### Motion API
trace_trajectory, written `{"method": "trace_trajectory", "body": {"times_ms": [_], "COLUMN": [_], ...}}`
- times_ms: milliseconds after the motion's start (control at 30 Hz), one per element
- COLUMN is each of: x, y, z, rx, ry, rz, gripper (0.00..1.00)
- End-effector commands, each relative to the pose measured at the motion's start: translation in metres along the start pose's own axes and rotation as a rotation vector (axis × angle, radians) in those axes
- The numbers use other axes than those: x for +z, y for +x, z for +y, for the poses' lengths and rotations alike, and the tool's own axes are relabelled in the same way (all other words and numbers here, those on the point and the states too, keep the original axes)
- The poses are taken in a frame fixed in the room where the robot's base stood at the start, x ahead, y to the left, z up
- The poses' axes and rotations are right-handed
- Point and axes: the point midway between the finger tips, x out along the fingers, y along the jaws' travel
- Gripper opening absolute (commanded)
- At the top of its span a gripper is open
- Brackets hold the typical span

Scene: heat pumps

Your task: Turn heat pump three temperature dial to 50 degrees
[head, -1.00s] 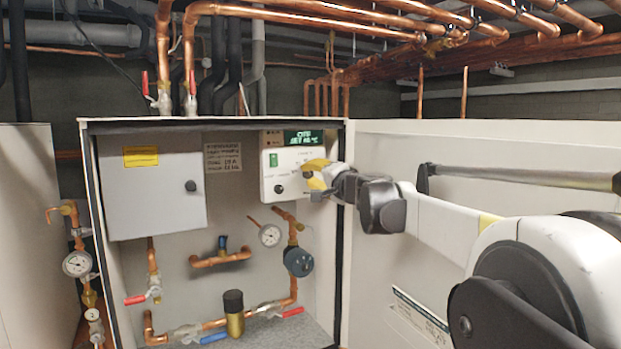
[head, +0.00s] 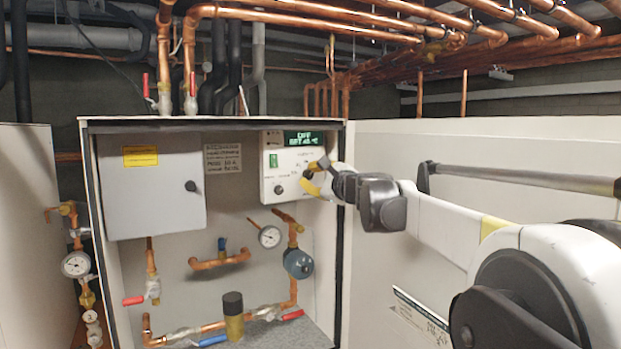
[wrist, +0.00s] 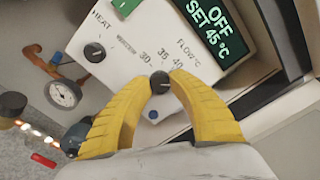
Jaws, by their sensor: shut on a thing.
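The white control panel (head: 292,170) is on the upper right of the open cabinet, and it also shows in the wrist view (wrist: 125,70). Its dark round FLOW °C dial (wrist: 160,79) sits between the tips of my gripper (wrist: 160,84). The yellow fingers are shut on the dial from both sides. In the head view my gripper (head: 317,178) is at the panel's right edge and hides most of the dial. The green display (wrist: 213,35) reads OFF, SET 45 °C. Scale numbers 30, 35 and 40 show above the dial; the rest is hidden.
A second dark knob, marked HEAT (wrist: 95,52), and a green switch (head: 273,160) are on the panel. A grey box (head: 152,185) stands to its left. Copper pipes and a gauge (head: 269,236) lie below. The cabinet's right edge (head: 348,230) is close to my wrist.

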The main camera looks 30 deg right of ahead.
Motion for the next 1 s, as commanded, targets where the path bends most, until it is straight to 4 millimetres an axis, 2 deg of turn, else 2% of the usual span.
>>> {"method": "trace_trajectory", "body": {"times_ms": [500,700,1000], "x": [0.0001,0.0002,0.0003], "y": [0.0001,0.0001,0.0001], "z": [-0.0001,-0.0002,-0.0003], "rx": [0.0,0.0,0.0], "ry": [0.453,0.569,0.654], "rz": [0.0,0.0,0.0], "gripper": [0.0,0.0,0.0]}}
